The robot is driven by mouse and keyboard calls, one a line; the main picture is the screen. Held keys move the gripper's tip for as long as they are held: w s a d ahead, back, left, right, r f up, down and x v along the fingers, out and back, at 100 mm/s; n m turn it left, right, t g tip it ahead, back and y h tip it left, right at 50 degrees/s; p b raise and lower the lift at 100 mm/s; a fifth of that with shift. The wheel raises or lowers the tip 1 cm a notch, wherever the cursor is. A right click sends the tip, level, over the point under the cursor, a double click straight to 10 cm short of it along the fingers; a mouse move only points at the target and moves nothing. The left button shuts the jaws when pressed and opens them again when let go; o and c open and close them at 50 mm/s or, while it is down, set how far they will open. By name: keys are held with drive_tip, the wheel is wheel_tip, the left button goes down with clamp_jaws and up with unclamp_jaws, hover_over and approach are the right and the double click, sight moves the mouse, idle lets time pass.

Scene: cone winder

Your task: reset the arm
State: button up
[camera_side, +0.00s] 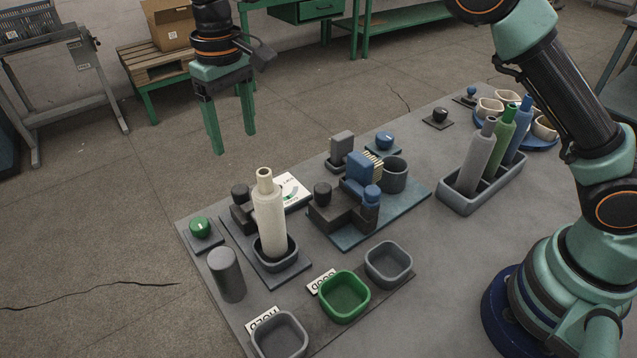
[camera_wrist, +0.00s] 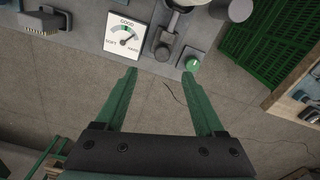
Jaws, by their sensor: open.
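My gripper (camera_side: 232,142) is at the upper left in the side view, its two green fingers pointing down. It is open and empty, raised beyond the far left edge of the grey table (camera_side: 440,235). In the wrist view the spread fingers (camera_wrist: 162,104) have only bare floor between them. My arm's base stands at the right of the table in the side view. A cream cone (camera_side: 268,215) stands upright in a grey holder on the table, apart from my gripper.
A dial card (camera_wrist: 124,36) and a green knob (camera_side: 200,227) lie near the table's edge. Green (camera_side: 345,297) and grey bins sit in front. A rack (camera_side: 482,192) holds grey, green and blue cones. A pallet table with a cardboard box (camera_side: 170,24) stands behind my gripper.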

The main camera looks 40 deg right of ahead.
drive_tip(key=s+d+r+m+t, duration=0.1)
drive_tip(key=s+d+r, duration=0.1)
drive_tip(key=d+r, duration=0.6)
drive_tip(key=s+d+f+m+t, duration=0.1)
drive_tip(key=s+d+t, duration=0.1)
drive_tip(key=s+d, duration=0.6)
drive_tip(key=s+d+f+m+t, duration=0.1)
drive_tip(key=s+d+t, duration=0.1)
drive_tip(key=s+d, duration=0.7)
drive_tip(key=shift+d+f, duration=0.35)
